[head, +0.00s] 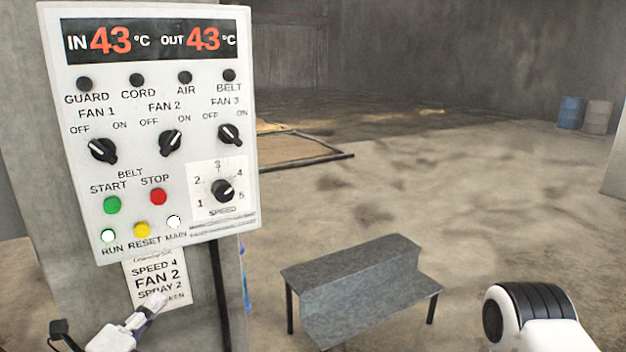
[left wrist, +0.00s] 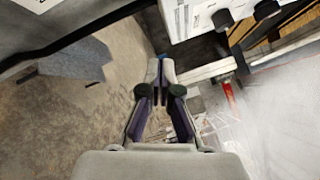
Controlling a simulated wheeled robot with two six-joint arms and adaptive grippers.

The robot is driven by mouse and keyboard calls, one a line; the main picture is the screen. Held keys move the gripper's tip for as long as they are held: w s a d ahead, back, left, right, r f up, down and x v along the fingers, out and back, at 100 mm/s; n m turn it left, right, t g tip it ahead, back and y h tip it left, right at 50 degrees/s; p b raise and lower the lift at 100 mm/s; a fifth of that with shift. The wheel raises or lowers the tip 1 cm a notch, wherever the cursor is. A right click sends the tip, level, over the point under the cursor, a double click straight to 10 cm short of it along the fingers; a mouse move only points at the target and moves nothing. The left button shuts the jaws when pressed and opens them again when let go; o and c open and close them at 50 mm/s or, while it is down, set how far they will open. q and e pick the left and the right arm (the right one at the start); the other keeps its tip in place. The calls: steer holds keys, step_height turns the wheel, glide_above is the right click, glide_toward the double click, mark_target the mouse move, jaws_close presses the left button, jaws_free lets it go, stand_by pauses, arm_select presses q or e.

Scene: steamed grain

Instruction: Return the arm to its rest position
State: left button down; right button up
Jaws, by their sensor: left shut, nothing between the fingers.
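My left gripper (head: 150,304) is in the lower left of the head view, just below the control panel (head: 99,212) and in front of the paper note (head: 155,268). It looks apart from the panel's buttons. In the left wrist view the left gripper (left wrist: 161,66) has its fingertips together with nothing between them. The white panel shows IN 43 °C and OUT 43 °C, with fan knobs, a speed knob, a green START button and a red STOP button. A white and black part of my right arm shows at lower right; its gripper is not in view.
A grey stepped metal bench (head: 350,277) stands on the floor right of the panel's post (head: 200,308). A blue barrel (head: 571,112) and a pale barrel (head: 597,117) stand far back right. A framed floor bed (head: 300,150) lies behind the panel.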

arm_select(q)
steer(key=s+d+f+n+g+b, duration=0.1)
steer(key=s+d+f+g, duration=0.15)
steer(key=f, duration=0.75)
steer(key=s+d+f+n+g+y, duration=0.15)
steer(key=s+f+g, duration=0.25)
steer(key=f, duration=0.6)
steer(key=s+d+f+n+g+h+b, duration=0.1)
steer(key=s+d+f+g, duration=0.15)
steer(key=f, duration=0.75)
steer(key=s+a+f+n+g+y, duration=0.1)
steer(key=s+f+n+g, duration=0.3)
steer(key=s+n, duration=0.5)
steer(key=s+a+f+n+g+y, duration=0.1)
steer(key=s+f+n+g+y, duration=0.2)
steer(key=n, duration=1)
steer(key=s+f+g, duration=0.2)
steer(key=s+f, duration=0.2)
steer(key=s, duration=0.2)
steer(key=shift+s+a+f+g+b, duration=0.2)
steer(key=shift+a+f+g+b, duration=0.1)
steer(key=shift+f+b, duration=0.1)
arm_select(e)
step_height(320, 180, down, 4)
steer(key=shift+w+r, duration=0.15)
steer(key=shift+r, duration=0.05)
